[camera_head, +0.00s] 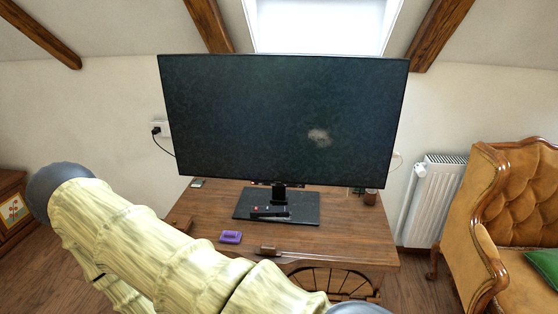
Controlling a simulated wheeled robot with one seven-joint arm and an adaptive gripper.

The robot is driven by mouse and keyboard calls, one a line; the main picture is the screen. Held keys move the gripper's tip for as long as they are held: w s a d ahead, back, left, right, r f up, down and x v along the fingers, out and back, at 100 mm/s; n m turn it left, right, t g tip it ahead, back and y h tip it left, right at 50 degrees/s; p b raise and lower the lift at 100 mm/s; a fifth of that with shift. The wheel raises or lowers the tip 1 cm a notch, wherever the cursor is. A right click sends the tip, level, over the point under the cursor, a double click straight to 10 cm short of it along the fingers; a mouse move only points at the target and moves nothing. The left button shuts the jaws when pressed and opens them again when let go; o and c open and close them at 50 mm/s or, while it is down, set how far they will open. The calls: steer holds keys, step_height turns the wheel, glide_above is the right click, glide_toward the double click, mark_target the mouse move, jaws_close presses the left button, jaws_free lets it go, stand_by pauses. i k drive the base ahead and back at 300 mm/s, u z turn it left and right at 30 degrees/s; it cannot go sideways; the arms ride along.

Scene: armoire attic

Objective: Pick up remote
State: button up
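A dark, slim object that looks like the remote (269,211) lies on the black base of the monitor stand, on the wooden desk. It has a small red spot on it. My arm crosses the lower left of the view, in front of the desk. My gripper is outside the picture, so its distance from the remote cannot be seen.
A large monitor (285,115) stands over the wooden desk (355,235), behind the remote. A purple item (230,237) and a small brown object (268,251) lie near the desk's front. A brown armchair (500,215) and a radiator (435,200) are at right.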

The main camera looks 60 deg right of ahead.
mark_target(260, 212)
steer(key=z, duration=1.25)
